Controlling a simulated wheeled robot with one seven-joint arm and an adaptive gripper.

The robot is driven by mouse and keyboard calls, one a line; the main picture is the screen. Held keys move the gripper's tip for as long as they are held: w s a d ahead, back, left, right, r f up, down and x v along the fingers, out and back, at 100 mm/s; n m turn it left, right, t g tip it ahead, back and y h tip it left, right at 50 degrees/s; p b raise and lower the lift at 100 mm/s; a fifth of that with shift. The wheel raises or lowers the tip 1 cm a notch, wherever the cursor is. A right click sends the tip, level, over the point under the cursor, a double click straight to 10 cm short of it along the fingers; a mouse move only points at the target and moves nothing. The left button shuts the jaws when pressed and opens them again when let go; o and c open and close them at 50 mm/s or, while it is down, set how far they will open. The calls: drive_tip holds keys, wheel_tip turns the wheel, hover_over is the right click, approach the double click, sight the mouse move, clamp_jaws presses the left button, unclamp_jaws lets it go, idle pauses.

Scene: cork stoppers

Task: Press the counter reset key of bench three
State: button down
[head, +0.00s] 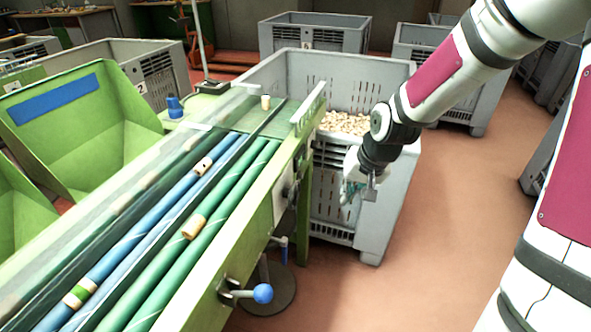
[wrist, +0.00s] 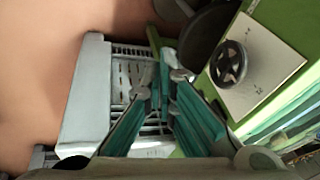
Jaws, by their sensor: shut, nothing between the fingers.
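The green sorting bench (head: 262,205) fills the left and middle of the head view, with blue and green rollers carrying a few corks. No bench number is readable on it. On its right side is a pale panel (head: 281,197); the wrist view shows a pale plate (wrist: 262,88) with a dark round knob-like part (wrist: 229,64). I cannot tell whether this part is the counter reset key. My gripper (head: 358,192) is right of the bench side, in front of a grey crate, apart from the panel. In the wrist view my teal-padded gripper (wrist: 161,80) is shut and empty, left of the plate.
A grey crate of corks (head: 388,190) stands close behind my gripper. A blue-knobbed lever (head: 263,293) sticks out from the bench's lower side. A dark round base (head: 272,297) is on the floor below. Reddish floor (head: 455,225) is open to the right.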

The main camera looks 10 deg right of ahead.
sight(301, 176)
drive_tip(key=w+d+f+m+t+y+b, duration=0.1)
drive_tip(key=w+d+f+m+t+b, duration=0.2)
drive_tip(key=w, duration=0.4)
drive_tip(key=w+d+f+m+t+y+b, duration=0.2)
drive_tip(key=w+f+m, duration=0.3)
drive_tip(key=w+f, duration=0.3)
drive_tip(key=shift+w+d+f+t+b, duration=0.2)
drive_tip(key=shift+w+d+t+b, duration=0.1)
drive_tip(key=shift+d+t+b, duration=0.5)
drive_tip(key=shift+a, duration=0.2)
drive_tip(key=w+a+b, duration=0.2)
drive_tip(key=w+a, duration=0.2)
drive_tip(key=a, duration=0.3)
drive_tip(key=shift+w+a, duration=0.2)
drive_tip(key=shift+w, duration=0.15)
drive_tip(key=shift+a, duration=0.1)
idle(0.3)
drive_tip(key=shift+w+a, duration=0.2)
drive_tip(key=shift+a, duration=0.05)
